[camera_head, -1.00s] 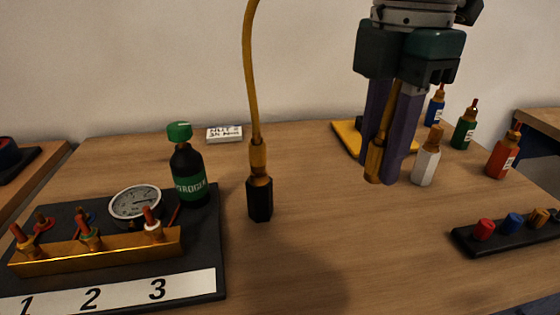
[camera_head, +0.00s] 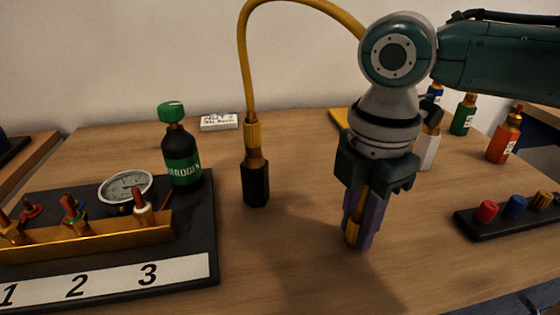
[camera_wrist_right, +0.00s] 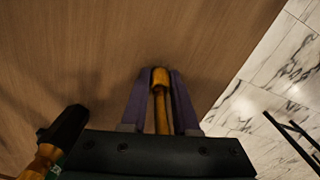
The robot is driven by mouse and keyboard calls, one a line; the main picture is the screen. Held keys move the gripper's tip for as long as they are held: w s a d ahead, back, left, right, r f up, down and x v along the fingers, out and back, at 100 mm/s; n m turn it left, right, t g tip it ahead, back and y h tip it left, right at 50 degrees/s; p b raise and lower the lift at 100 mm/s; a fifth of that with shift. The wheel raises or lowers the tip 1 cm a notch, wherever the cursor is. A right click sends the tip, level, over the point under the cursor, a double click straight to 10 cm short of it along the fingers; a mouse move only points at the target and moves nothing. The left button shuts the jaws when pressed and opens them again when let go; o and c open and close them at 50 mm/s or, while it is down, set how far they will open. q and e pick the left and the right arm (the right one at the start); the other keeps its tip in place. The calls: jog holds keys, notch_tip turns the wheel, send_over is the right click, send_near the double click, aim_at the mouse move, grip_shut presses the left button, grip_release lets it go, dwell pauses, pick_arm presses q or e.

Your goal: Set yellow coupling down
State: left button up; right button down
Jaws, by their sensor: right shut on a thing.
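The yellow coupling (camera_head: 352,233) is a brass-coloured end piece, held upright between the purple fingers of my right gripper (camera_head: 364,238). Its tip is low over the bare wood in front of the black hex socket; I cannot tell whether it touches. In the right wrist view the coupling (camera_wrist_right: 160,78) shows between the fingertips. A yellow hose (camera_head: 243,65) arches from behind my right wrist to another brass fitting (camera_head: 254,150) standing in the black hex socket (camera_head: 256,185). My left gripper is not in view.
A black gauge board (camera_head: 205,235) with a brass manifold (camera_head: 100,235), a dial gauge (camera_head: 126,187) and a green-capped nitrogen bottle (camera_head: 181,155) stands at left. A black rack (camera_head: 478,231) with coloured caps is at right. Small bottles (camera_head: 503,137) stand behind. The front middle table is clear.

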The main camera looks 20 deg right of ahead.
aim_at(362, 209)
jog(key=shift+f, duration=0.15)
jog(key=c, duration=0.7)
grip_release()
jog(key=shift+o, duration=0.2)
notch_tip(362, 209, up, 12)
jog(key=shift+r+p, duration=0.1)
jog(key=shift+p, duration=1.1)
jog(key=s+a+f, duration=0.1)
jog(key=a+f, duration=0.1)
jog(key=s+a+f+m+y, duration=0.1)
jog(key=s+a+f, duration=0.1)
jog(key=a, duration=0.1)
jog(key=s+a+f+m+t, duration=0.1)
jog(key=a, duration=0.2)
jog(key=shift+s+f+y, duration=0.2)
jog(key=shift+f+y, duration=0.2)
jog(key=s+a+m, duration=0.1)
jog(key=s+a+f+m+t, duration=0.1)
jog(key=m, duration=0.1)
jog(key=s+a+f+m+y, duration=0.1)
jog(key=shift+s, duration=0.25)
jog(key=s+d+f+m+t+h, duration=0.1)
jog(key=s+d+m+h, duration=0.1)
jog(key=s+d+m, duration=0.5)
jog(key=s+m, duration=0.1)
jog(key=m, duration=0.2)
jog(key=shift+s+d+f+m+t+h, duration=0.15)
jog(key=shift+d+f+m+t+h, duration=0.1)
jog(key=shift+d+m+t+h, duration=0.05)
